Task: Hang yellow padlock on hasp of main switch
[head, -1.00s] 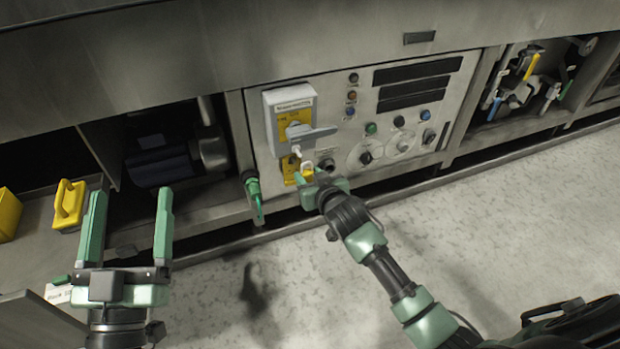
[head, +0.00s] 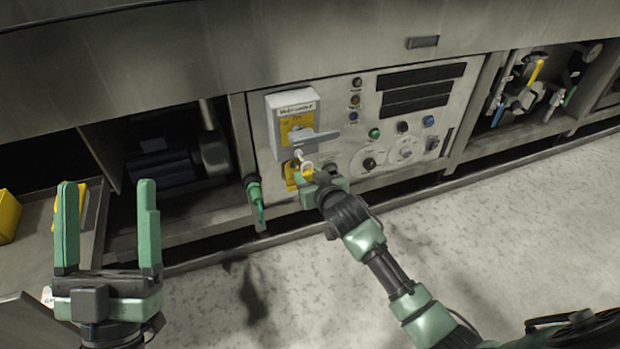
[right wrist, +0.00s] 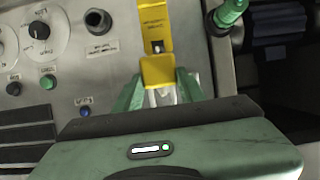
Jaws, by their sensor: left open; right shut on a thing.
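The main switch is a grey box (head: 280,118) with a yellow plate and a grey handle (head: 315,142), on the left of the control panel. A pale hasp part and a second yellow plate (head: 290,175) sit below the handle. My right gripper (head: 320,181) is shut on the yellow padlock (head: 307,172), just below and right of the handle. In the right wrist view the padlock body (right wrist: 158,70) is between the green fingertips (right wrist: 160,90), in front of a yellow plate (right wrist: 157,22). Whether the shackle touches the hasp I cannot tell. My left gripper (head: 107,188) is open and empty.
A green-handled valve (head: 253,190) hangs left of the switch. A dark open bay (head: 160,165) lies further left. Yellow objects (head: 8,213) stand on the ledge behind my left gripper. Panel knobs and buttons (head: 370,162) are to the right. The floor in front is open.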

